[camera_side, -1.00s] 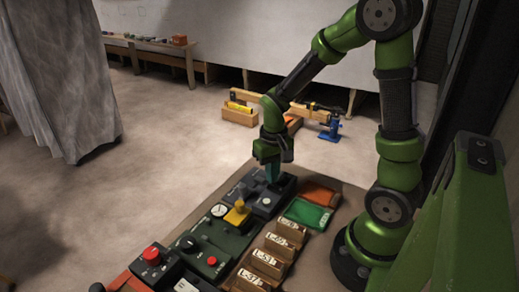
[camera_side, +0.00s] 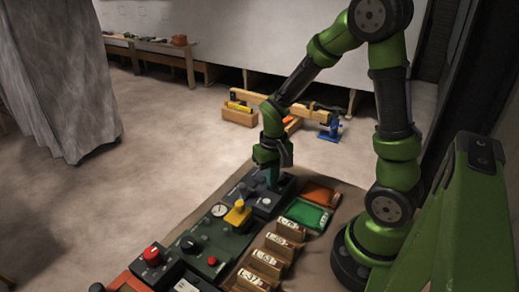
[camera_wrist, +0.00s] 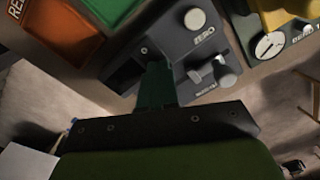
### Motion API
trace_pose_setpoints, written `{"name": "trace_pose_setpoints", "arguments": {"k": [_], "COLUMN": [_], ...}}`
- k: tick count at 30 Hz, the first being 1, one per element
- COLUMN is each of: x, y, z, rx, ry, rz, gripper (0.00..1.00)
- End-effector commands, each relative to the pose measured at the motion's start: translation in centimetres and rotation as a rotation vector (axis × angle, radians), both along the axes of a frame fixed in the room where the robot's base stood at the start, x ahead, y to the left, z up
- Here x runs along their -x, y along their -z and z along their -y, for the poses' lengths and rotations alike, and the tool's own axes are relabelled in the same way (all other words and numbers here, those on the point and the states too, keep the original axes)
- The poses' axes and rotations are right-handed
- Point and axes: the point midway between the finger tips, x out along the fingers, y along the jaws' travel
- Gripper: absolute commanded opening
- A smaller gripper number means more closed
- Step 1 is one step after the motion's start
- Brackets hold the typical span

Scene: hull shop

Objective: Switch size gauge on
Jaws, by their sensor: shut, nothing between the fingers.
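The grey gauge box (camera_side: 262,205) stands at the far end of the row of devices in the side view. In the wrist view its grey panel (camera_wrist: 185,45) shows a round knob (camera_wrist: 195,18) marked ZERO and a lever with a pale rounded end (camera_wrist: 222,72). A label by the lever is too blurred to read. My gripper (camera_side: 272,183) points down at this box, its fingers shut and empty. In the wrist view the teal fingertips (camera_wrist: 157,68) are over the panel, left of the lever and apart from it. I cannot tell whether they touch the panel.
A green tray (camera_side: 306,214) and an orange tray (camera_side: 321,194) lie to the right. Wooden card boxes (camera_side: 268,262) line the near side. A yellow-topped device (camera_side: 238,214), a dial (camera_side: 219,210) and a red button (camera_side: 152,254) stand along the row.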

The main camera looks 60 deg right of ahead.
Motion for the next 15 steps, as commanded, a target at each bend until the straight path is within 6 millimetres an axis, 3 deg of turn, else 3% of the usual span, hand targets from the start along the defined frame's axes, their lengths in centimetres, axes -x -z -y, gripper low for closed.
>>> {"name": "trace_pose_setpoints", "arguments": {"k": [7, 15], "x": [0.1, 0.0], "y": [-0.1, -2.3], "z": [0.0, 0.0], "rx": [-0.001, 0.001], "ry": [0.001, 0.000], "rz": [-0.001, 0.002], "gripper": [0.00, 0.00]}}
